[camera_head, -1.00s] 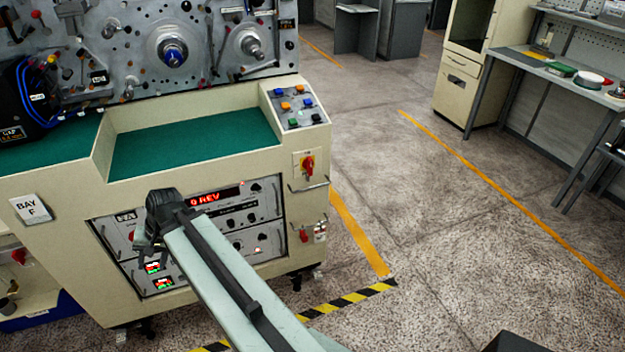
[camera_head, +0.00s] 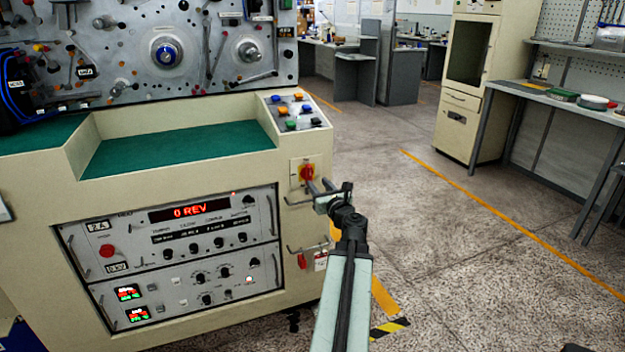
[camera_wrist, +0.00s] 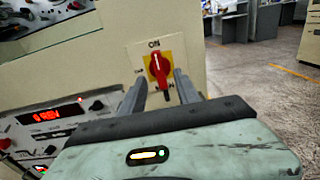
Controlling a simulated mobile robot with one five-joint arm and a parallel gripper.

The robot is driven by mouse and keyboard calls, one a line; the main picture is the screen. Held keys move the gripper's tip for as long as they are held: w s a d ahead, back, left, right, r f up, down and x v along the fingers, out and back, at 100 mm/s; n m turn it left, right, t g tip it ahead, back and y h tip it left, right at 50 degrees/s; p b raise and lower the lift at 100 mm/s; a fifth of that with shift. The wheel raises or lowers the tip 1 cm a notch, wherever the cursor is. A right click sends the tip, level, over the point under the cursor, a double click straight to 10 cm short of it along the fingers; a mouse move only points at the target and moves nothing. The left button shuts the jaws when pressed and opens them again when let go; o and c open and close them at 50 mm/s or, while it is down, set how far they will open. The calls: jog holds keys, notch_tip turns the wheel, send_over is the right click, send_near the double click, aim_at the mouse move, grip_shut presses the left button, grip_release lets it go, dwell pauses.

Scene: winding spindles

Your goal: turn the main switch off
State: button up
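The main switch is a red rotary handle (camera_head: 307,172) on a yellow plate, at the right end of the cream machine's front. In the wrist view the red handle (camera_wrist: 158,65) stands nearly upright, pointing to the ON label above it. My gripper (camera_head: 319,187) is just in front of the switch, a little to its lower right in the head view. In the wrist view my gripper (camera_wrist: 160,82) is open and empty, one finger on each side of the handle's line. Whether the fingertips reach past the handle, I cannot tell.
A metal bar handle (camera_head: 300,202) lies just below the switch, with another lower down near a red part (camera_head: 302,261). A panel of coloured buttons (camera_head: 296,110) is above. The control panel (camera_head: 190,235) reads 0 REV. Floor to the right is clear.

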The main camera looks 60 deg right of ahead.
aim_at(308, 178)
jog(key=x, duration=0.7)
jog(key=shift+a, duration=0.1)
grip_shut()
jog(key=shift+s+d, duration=0.1)
jog(key=shift+d, duration=0.2)
jog(key=shift+a, duration=0.2)
jog(key=shift+a+n, duration=0.1)
jog(key=shift+n, duration=0.7)
jog(key=n, duration=0.7)
jog(key=shift+a+f, duration=0.2)
jog(key=n, duration=0.4)
jog(key=shift+w+f+b, duration=0.1)
jog(key=shift+w+b, duration=0.1)
jog(key=shift+b, duration=0.1)
jog(key=shift+a+f+n, duration=0.1)
jog(key=shift+f+n, duration=0.05)
jog(key=shift+n, duration=2.55)
